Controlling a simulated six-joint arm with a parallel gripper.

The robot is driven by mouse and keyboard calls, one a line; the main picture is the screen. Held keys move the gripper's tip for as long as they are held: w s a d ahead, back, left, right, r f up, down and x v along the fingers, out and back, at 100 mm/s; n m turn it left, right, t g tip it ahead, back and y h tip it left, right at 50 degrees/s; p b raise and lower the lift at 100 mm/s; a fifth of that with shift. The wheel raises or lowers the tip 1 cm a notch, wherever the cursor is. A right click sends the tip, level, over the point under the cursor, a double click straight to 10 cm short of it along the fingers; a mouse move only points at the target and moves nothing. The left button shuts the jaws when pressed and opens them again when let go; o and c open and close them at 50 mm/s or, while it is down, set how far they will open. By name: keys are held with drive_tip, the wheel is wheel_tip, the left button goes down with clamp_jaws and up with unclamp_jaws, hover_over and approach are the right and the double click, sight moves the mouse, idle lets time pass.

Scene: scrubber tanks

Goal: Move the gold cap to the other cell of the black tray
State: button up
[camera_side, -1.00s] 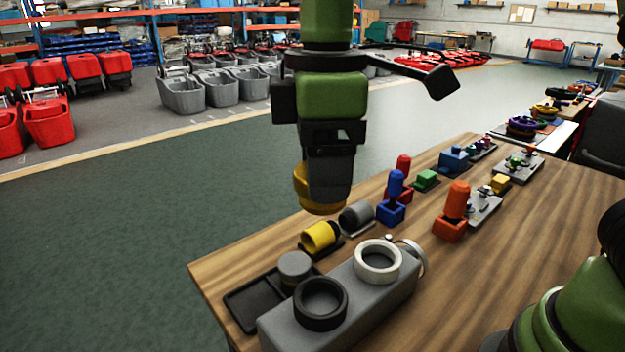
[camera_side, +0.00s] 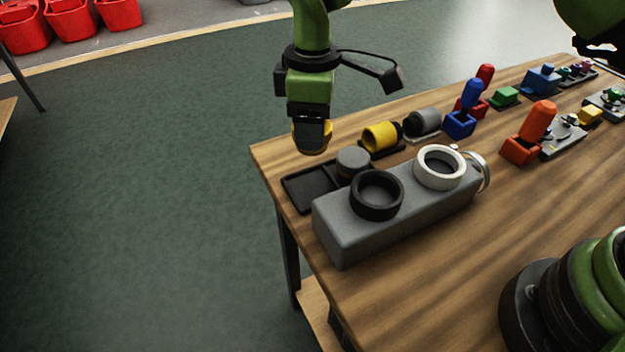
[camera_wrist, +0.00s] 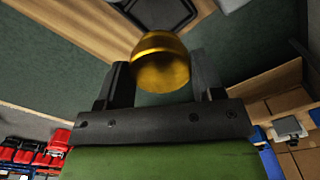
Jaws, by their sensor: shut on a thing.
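My gripper (camera_side: 313,143) is shut on the gold cap (camera_side: 297,137), whose rounded edge shows beside the fingers. In the wrist view the gold cap (camera_wrist: 160,62) sits between the two fingers (camera_wrist: 163,78). The black tray (camera_side: 308,188) lies at the table's left end, with its left cell bare. A grey round cap (camera_side: 353,163) stands at the tray's right part. The gripper hangs above and behind the tray, apart from it. Part of the black tray (camera_wrist: 163,10) shows at the top of the wrist view.
A grey block (camera_side: 400,208) with a black ring (camera_side: 376,195) and a white ring (camera_side: 440,167) stands in front of the tray. A yellow cylinder (camera_side: 380,137) and grey cylinder (camera_side: 422,122) lie to its right. Blue and orange pieces stand further right.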

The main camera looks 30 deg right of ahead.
wheel_tip(320, 180, down, 9)
drive_tip(key=shift+f, duration=0.15)
idle(0.4)
drive_tip(key=shift+f, duration=0.15)
drive_tip(key=o, duration=1.1)
drive_tip(key=shift+c, duration=0.2)
